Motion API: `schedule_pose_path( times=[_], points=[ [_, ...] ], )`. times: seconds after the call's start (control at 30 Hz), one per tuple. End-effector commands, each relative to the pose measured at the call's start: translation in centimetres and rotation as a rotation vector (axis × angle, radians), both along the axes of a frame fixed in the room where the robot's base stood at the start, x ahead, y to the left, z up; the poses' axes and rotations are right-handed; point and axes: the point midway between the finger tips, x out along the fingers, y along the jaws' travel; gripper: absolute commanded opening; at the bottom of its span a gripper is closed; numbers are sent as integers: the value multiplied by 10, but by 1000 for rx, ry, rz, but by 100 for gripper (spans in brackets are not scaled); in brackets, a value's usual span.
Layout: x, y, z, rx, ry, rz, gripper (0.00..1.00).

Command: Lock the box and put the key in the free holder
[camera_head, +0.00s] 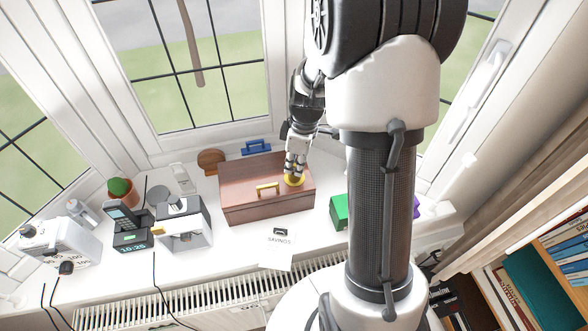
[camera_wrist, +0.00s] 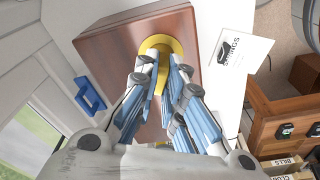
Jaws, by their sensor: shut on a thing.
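The brown wooden box (camera_head: 240,206) stands on the white sill with its lid down and a yellow handle (camera_head: 268,187) on it. In the wrist view the box (camera_wrist: 112,48) lies below my fingers. My gripper (camera_head: 294,172) is over the right part of the lid, its fingers closed around a round yellow piece (camera_head: 294,181), which I take for the key. In the wrist view this yellow piece (camera_wrist: 160,43) shows at the fingertips. The fingers hide its lower part and any keyhole. I cannot tell which holder is free.
A blue item (camera_head: 256,147) lies behind the box; a green block (camera_head: 340,212) is to its right. A purple item (camera_head: 418,207) is partly behind my arm. A savings card (camera_head: 278,238) lies in front. Left are a white machine (camera_head: 184,224), a phone (camera_head: 122,217) and a cactus (camera_head: 121,190).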

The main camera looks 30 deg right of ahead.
Motion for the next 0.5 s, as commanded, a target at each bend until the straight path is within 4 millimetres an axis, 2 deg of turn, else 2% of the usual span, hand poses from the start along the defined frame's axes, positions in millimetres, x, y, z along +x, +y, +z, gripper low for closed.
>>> schedule_pose_path(
  times=[0.5],
  points=[
    [1,-1,-2,0,0,262,0]
  ],
)
